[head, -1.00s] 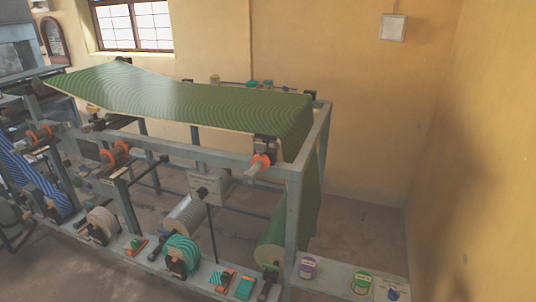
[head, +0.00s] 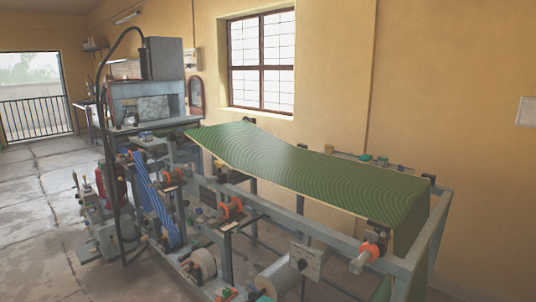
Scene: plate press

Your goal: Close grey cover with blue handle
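No grey cover with a blue handle can be made out at this distance. A grey press machine (head: 147,95) stands at the back left of the long frame, with a tall grey box (head: 165,58) on top and a black hose arching over it. A green patterned sheet (head: 320,172) is stretched along the top of the grey metal frame (head: 300,222). Neither of my grippers is in the head view.
A blue striped roll (head: 152,195) and rollers with orange collars (head: 231,209) sit along the frame. A red cylinder (head: 106,188) stands left of it. Open floor (head: 40,215) lies at the left, with a railed opening (head: 38,95) behind.

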